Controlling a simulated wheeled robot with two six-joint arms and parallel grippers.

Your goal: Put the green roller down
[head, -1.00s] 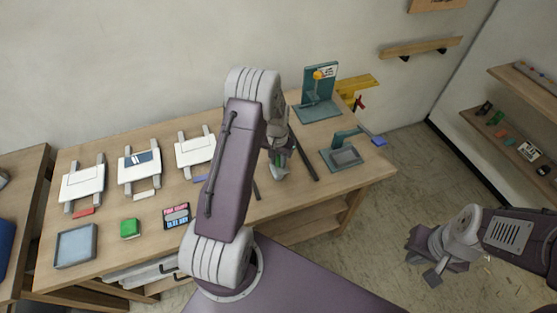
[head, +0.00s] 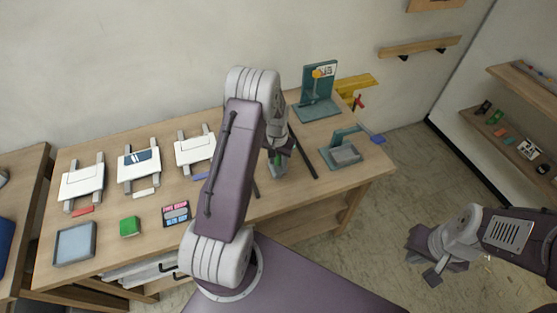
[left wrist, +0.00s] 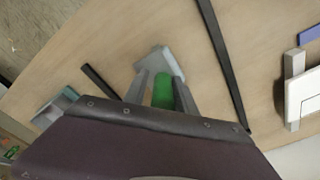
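The green roller (left wrist: 163,91) shows as a green part between the two fingers of my left gripper (left wrist: 162,82) in the left wrist view. The fingers flank it closely and appear shut on it. A pale grey block-like part (left wrist: 158,60) shows just past the fingertips, over or on the wooden table; I cannot tell whether it touches the wood. In the head view my left gripper (head: 278,160) is over the right half of the table, partly hidden by my own arm. My right gripper (head: 432,276) hangs off to the right over the floor; its fingers are unclear.
Dark bars (head: 303,155) lie beside the left gripper. A teal tray stand (head: 343,154) and teal upright stand (head: 320,95) are to the right. White frames (head: 139,166), a green block (head: 130,227), a sign card (head: 176,213) and a grey-blue tray (head: 75,244) lie left.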

